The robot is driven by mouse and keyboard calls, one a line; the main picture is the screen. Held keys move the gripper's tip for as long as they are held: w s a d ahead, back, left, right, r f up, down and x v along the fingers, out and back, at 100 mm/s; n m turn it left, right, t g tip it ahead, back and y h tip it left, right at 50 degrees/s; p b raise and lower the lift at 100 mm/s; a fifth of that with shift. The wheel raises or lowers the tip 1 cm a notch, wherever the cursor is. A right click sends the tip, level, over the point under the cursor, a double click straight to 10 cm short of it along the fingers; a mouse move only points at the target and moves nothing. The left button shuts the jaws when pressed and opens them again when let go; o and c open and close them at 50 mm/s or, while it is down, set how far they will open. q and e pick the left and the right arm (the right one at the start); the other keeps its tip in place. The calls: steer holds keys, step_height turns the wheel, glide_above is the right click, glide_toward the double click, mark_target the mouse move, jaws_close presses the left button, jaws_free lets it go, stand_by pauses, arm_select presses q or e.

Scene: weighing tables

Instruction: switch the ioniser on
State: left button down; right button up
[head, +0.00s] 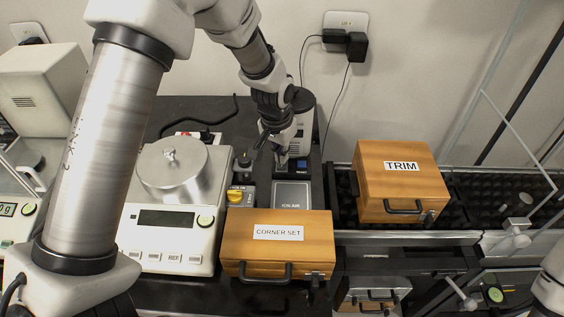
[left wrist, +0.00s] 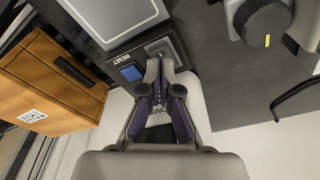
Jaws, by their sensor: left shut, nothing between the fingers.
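The ioniser stands at the back of the dark table in the head view, with a grey ION AIR plate (head: 291,195) at its front and a small panel with a blue patch (head: 302,164) behind it. In the left wrist view the panel shows a blue RESET button (left wrist: 131,73) and, beside it, a grey switch plate (left wrist: 163,48). My left gripper (head: 281,161) points down over this panel, shut and empty. In the left wrist view its fingertips (left wrist: 162,62) are at the grey plate's edge and hide part of it; I cannot tell whether they touch. My right gripper is not in view.
The wall socket (head: 345,20) has hanging cables.

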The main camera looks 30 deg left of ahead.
mark_target(282, 167)
arm_select(q)
steer(key=shift+f+b, duration=0.45)
steer(key=shift+f, duration=0.6)
stand_by(0.4)
step_height(282, 167, up, 7)
steer(key=p, duration=0.7)
steer(key=shift+r, duration=0.15)
